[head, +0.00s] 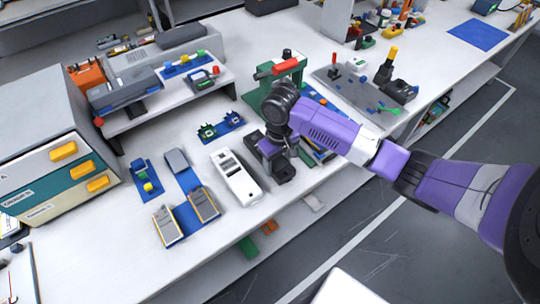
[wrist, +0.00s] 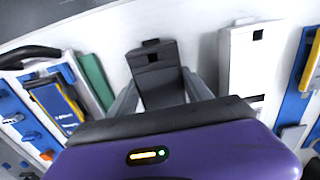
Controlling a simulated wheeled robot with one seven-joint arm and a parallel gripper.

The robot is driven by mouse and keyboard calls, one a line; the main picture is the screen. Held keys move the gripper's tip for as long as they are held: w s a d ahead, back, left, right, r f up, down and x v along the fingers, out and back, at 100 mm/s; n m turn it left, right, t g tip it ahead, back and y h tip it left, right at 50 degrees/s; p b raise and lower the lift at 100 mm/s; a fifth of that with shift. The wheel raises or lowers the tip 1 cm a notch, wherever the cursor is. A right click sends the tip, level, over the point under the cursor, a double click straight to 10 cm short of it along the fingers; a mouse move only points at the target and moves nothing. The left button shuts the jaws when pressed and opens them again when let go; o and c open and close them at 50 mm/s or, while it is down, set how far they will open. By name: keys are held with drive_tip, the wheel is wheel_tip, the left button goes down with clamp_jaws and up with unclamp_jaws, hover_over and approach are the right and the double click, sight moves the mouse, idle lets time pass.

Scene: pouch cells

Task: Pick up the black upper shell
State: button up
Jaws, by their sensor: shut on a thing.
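The black upper shell (wrist: 156,76) is in the middle of the wrist view, with a raised tab at its far end. My gripper (wrist: 160,92) has its two grey fingers on either side of the shell and is shut on it. In the head view the black shell (head: 284,172) shows just below my gripper (head: 272,158), close to the white table. The wrist housing hides the near end of the shell. I cannot tell whether it touches the table.
A white shell (head: 236,177) lies just left of my gripper and also shows in the wrist view (wrist: 243,62). A green press with a red handle (head: 286,67) stands behind. Blue mats with parts lie left. The table's front edge is near.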

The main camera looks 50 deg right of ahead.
drive_tip(key=shift+c, duration=0.6)
wheel_tip(320, 180, up, 10)
drive_tip(key=shift+r+b, duration=0.1)
drive_tip(key=shift+b, duration=0.2)
drive_tip(key=shift+w, duration=0.1)
